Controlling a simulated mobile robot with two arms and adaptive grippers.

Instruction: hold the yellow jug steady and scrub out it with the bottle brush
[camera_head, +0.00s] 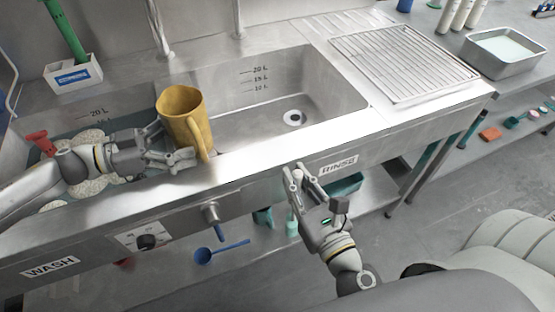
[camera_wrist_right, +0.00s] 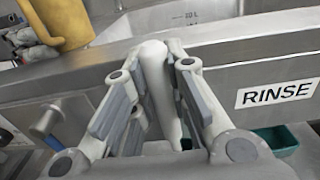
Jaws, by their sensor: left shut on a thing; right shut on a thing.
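The yellow jug (camera_head: 182,112) is upright at the divider between the two sinks, its open top facing up and its handle toward the front right. It also shows at the upper left of the right wrist view (camera_wrist_right: 66,22). My left gripper (camera_head: 176,148) is shut on the jug's lower side. My right gripper (camera_head: 304,180) is in front of the sink's front edge, below and right of the jug, shut on a pale rod (camera_wrist_right: 157,72) with a rounded end. No bristles show on the rod, so I cannot tell for sure that it is the bottle brush.
The rinse sink (camera_head: 330,92) is empty, with a drain. The wash sink at left holds pale round items (camera_head: 88,137) and a red-handled thing (camera_head: 38,140). A drying rack (camera_head: 400,62) and a metal tray (camera_head: 503,50) stand right. The counter's front edge is beside my right gripper.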

